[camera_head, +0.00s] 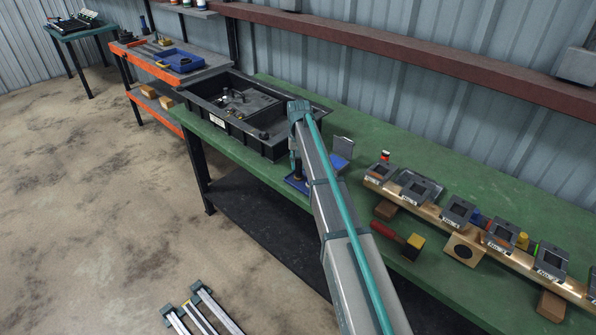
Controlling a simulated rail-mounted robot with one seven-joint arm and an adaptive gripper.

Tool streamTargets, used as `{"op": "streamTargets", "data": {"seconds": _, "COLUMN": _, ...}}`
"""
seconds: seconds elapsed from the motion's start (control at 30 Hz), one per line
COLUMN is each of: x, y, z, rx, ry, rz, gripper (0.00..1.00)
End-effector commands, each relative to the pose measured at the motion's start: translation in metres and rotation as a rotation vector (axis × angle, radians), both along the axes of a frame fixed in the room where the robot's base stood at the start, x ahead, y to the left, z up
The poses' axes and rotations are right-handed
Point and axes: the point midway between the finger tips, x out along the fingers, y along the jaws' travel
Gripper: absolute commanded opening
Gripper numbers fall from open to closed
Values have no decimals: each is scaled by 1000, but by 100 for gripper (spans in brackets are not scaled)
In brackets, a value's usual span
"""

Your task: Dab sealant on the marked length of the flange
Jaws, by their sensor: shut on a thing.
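My arm rises from the bottom of the picture across the bench, and its end is hidden behind its own links. I cannot make out my gripper or anything in it. A large black tray (268,149) sits on the green bench left of my arm, with dark parts (238,97) in it. I cannot tell which part is the flange, and no marked length is distinguishable. A small blue tray (296,184) lies beside my arm with a dark upright thing (297,168) at it, partly covered. No sealant container can be identified for sure.
Right of my arm, a wooden rail carries several labelled grey holders (458,211). A red-handled mallet (388,231) lies before it. The green bench (490,185) is clear behind the rail. An orange-framed bench (130,53) stands at the left. Metal bars (205,308) lie low at the front.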

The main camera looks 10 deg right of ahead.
Motion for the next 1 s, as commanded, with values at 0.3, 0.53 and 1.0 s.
{"op": "streamTargets", "data": {"seconds": 0.3, "x": 0, "y": 0, "z": 6, "rx": 0, "ry": -1, "rz": 0, "gripper": 0}}
{"op": "streamTargets", "data": {"seconds": 0.53, "x": 0, "y": 0, "z": 19, "rx": 0, "ry": -1, "rz": 0, "gripper": 0}}
{"op": "streamTargets", "data": {"seconds": 1.0, "x": 0, "y": 0, "z": 44, "rx": 0, "ry": 0, "rz": 0, "gripper": 0}}
